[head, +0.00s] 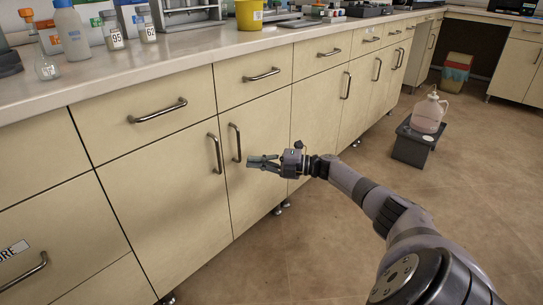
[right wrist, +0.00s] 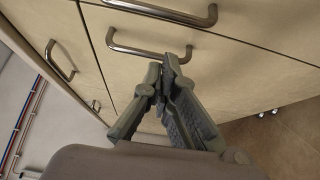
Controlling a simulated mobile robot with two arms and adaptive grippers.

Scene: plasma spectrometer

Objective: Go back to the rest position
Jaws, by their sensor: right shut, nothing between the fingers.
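My right gripper (head: 262,161) is in front of the beige lower cabinets in the head view, close to a vertical bar handle (head: 236,142) on a cabinet door (head: 260,185). Its fingers are together and hold nothing. In the right wrist view the shut fingertips (right wrist: 172,62) point at the cabinet front, and a metal handle (right wrist: 145,48) shows just beyond them. I cannot tell whether the fingers touch that handle. The door appears closed. My left gripper does not show.
The worktop (head: 200,51) above carries bottles, a yellow container (head: 249,15) and other lab items. A pink-tinted jug (head: 428,114) stands on a dark step (head: 411,147) to the right, with a waste bin (head: 456,73) behind. The floor (head: 300,240) beside my arm is clear.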

